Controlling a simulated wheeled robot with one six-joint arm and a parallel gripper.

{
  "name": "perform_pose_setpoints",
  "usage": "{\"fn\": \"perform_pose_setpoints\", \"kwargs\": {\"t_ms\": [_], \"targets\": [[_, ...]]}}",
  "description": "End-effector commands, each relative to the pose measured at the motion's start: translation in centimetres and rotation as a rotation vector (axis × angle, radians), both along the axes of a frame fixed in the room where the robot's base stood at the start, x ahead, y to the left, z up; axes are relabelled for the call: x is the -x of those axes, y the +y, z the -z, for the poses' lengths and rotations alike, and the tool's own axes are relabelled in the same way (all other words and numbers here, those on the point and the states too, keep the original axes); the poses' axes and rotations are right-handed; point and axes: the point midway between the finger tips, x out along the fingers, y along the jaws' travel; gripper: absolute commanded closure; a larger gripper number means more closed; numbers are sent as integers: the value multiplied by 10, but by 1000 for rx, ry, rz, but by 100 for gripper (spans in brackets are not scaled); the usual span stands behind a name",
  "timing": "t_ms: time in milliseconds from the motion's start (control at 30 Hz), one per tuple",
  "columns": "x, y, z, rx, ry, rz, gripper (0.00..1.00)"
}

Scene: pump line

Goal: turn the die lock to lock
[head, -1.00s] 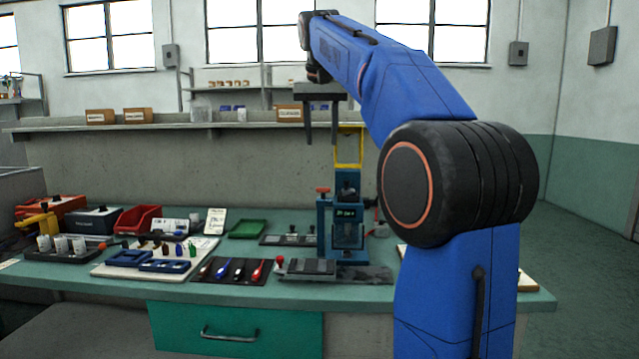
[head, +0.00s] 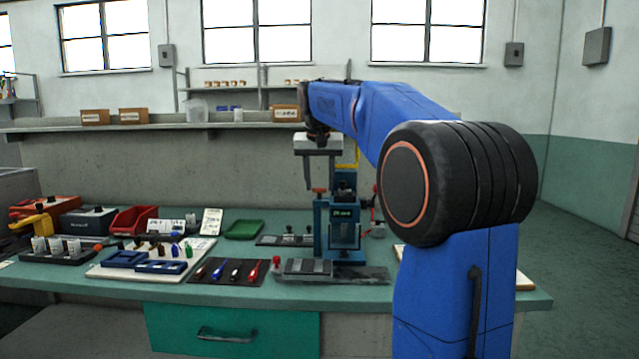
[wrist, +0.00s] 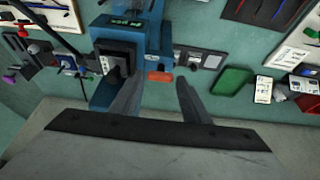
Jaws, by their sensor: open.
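The blue-teal press (head: 343,225) stands on the bench with a lit green display. An orange-red cap or knob (head: 319,190) tops the post on its left side; I cannot tell for sure if this is the die lock. My gripper (head: 320,183) is open, fingers pointing down, over that cap. In the wrist view my gripper (wrist: 158,79) is open and empty, and the orange cap (wrist: 160,77) appears between the fingertips. I cannot tell how far below them it is. A red ball knob (head: 276,260) stands beside a dark plate in front of the press.
A dark mat (head: 229,272) with several screwdrivers and a white board (head: 110,270) with blue trays lie left of the press. A green tray (head: 244,229) lies behind. A yellow frame rises from the press top, close to my gripper. The front bench edge is clear.

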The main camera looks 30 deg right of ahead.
Motion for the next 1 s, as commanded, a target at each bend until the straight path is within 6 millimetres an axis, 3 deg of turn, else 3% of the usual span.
{"fn": "perform_pose_setpoints", "kwargs": {"t_ms": [333, 467, 500, 1000], "targets": [[-1, -1, 3, 0, -1, 0, 58], [-1, -1, 3, 1, -1, 0, 86], [-1, -1, 3, 1, -1, 0, 88], [-2, 1, 3, 1, -1, 122, 88]]}}
